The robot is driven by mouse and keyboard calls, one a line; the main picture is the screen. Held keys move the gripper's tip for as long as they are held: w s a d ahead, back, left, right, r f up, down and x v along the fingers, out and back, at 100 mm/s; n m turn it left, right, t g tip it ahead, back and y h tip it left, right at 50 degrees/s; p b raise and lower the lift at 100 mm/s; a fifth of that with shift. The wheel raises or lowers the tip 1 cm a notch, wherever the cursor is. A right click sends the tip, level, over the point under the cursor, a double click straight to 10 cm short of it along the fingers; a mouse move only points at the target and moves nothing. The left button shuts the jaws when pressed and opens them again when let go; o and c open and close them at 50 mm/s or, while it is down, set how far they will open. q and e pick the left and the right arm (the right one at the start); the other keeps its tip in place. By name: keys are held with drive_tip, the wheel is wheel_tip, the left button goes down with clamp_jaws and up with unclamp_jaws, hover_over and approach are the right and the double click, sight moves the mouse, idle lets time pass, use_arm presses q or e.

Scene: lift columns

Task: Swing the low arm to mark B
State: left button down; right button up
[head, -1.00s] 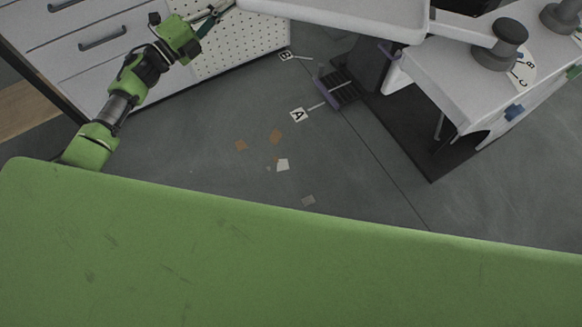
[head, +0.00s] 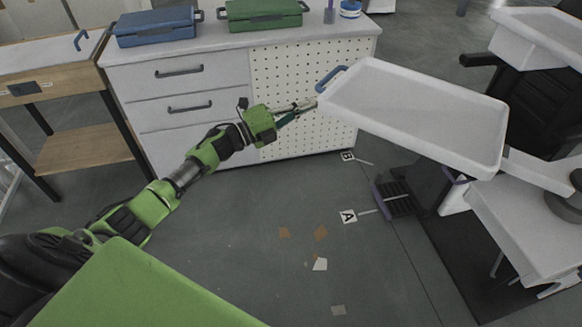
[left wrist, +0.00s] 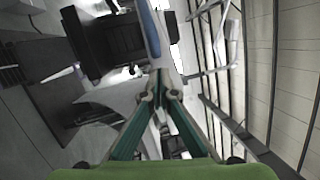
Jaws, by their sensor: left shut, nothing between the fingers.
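The low arm carries a white tray (head: 420,112) with a raised rim and a blue handle (head: 331,78) at its left end. The tray hangs above the floor, its support coming in from the right. My left gripper (head: 312,102) is shut and empty, with its fingertips close to the tray's left end, just below the handle; I cannot tell whether they touch. In the left wrist view the fingertips (left wrist: 160,76) meet near the blue handle (left wrist: 149,28). Floor mark B (head: 348,156) lies below the tray's left part, and mark A (head: 348,216) nearer me. My right gripper is not in view.
A cabinet with drawers (head: 185,92) and a pegboard side (head: 300,75) stands behind my left arm, bearing a blue case (head: 155,27) and a green case (head: 262,13). A black pedal (head: 398,198) is near mark A.

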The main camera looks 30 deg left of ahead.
use_arm(q)
drive_tip(key=v, duration=1.2)
